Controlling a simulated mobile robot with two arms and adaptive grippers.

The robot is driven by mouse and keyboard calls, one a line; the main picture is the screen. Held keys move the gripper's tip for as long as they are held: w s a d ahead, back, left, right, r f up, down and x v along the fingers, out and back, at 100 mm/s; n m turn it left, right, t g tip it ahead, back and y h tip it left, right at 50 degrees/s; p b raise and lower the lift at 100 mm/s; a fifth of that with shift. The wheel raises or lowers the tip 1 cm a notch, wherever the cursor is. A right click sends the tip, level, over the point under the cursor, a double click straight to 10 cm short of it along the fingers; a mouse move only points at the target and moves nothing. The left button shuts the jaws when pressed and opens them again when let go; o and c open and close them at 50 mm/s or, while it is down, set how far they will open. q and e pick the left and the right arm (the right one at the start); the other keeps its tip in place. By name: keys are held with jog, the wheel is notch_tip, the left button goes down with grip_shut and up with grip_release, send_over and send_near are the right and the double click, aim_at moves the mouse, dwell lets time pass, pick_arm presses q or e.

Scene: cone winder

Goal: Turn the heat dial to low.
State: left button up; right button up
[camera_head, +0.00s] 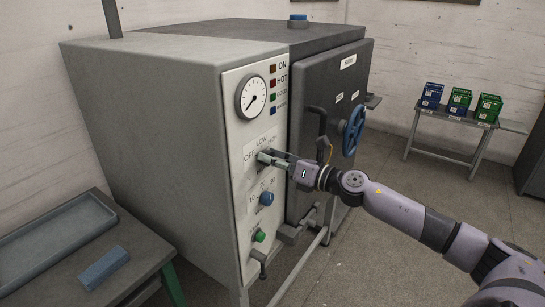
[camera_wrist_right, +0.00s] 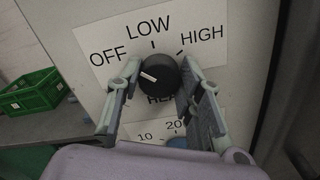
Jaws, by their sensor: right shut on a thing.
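The heat dial (camera_wrist_right: 160,76) is a round black knob on the machine's white front panel, under the labels OFF, LOW and HIGH. Its white pointer mark points left, towards OFF. My right gripper (camera_wrist_right: 159,72) has one finger on each side of the knob and is shut on it. In the head view my right gripper (camera_head: 264,157) is at the panel below the gauge, and its fingers largely hide the dial. The lower label under the knob is partly covered. My left gripper is not in view.
A blue knob (camera_head: 266,198) and a green button (camera_head: 260,236) sit below the dial. A round gauge (camera_head: 252,97) is above. A blue handwheel (camera_head: 354,130) stands out on the door at right. A side table (camera_head: 60,249) is at lower left.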

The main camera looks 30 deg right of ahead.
jog(key=shift+m+p, duration=1.9)
jog(key=shift+m, duration=2.8)
jog(key=shift+f, duration=0.1)
jog(key=o, duration=1.2)
jog(key=shift+c, duration=0.2)
jog(key=v, duration=1.2)
